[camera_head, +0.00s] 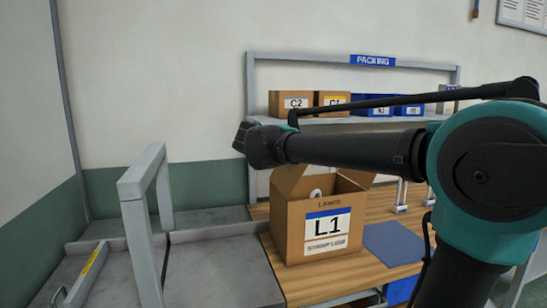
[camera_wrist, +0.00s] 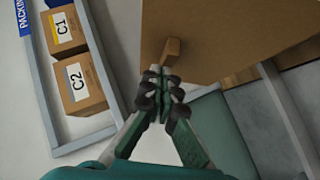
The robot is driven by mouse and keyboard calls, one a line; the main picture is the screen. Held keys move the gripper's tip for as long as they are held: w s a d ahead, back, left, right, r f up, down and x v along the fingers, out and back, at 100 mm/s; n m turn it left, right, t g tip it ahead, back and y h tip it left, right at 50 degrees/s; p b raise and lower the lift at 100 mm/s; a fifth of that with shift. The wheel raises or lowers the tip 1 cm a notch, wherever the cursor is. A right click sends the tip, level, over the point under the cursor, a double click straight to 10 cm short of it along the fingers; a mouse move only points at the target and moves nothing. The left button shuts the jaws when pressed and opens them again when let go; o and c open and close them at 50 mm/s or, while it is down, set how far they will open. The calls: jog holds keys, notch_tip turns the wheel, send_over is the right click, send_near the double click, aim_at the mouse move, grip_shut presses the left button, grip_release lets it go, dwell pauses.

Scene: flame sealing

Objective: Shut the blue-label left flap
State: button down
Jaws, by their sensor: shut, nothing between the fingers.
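The open cardboard box L1 (camera_head: 318,228) with a blue-striped label (camera_head: 328,228) stands on the wooden bench in the head view. Its left flap (camera_head: 288,180) stands up and leans outward, and the right flap (camera_head: 352,177) is raised too. A pale round item (camera_head: 315,194) shows inside. My gripper (camera_wrist: 162,75) is shut and empty in the wrist view. Its fingertips are close to a small brown block-like piece (camera_wrist: 172,50) in front of a large cardboard panel (camera_wrist: 225,35); I cannot tell whether they touch. In the head view my arm passes above the box, and the fingertips cannot be made out.
A shelf (camera_head: 240,123) behind holds boxes C2 (camera_head: 289,103) and C1 (camera_head: 331,99) and several blue bins (camera_head: 380,105). A grey upright frame (camera_head: 135,195) stands left of the box. A blue mat (camera_head: 393,243) lies to its right.

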jog(key=w+d+f+m+g+y, duration=0.2)
jog(key=d+f+y, duration=0.3)
jog(key=d, duration=0.5)
jog(key=shift+w+f+m+g, duration=0.4)
jog(key=shift+f+m, duration=0.3)
jog(key=shift+f, duration=0.7)
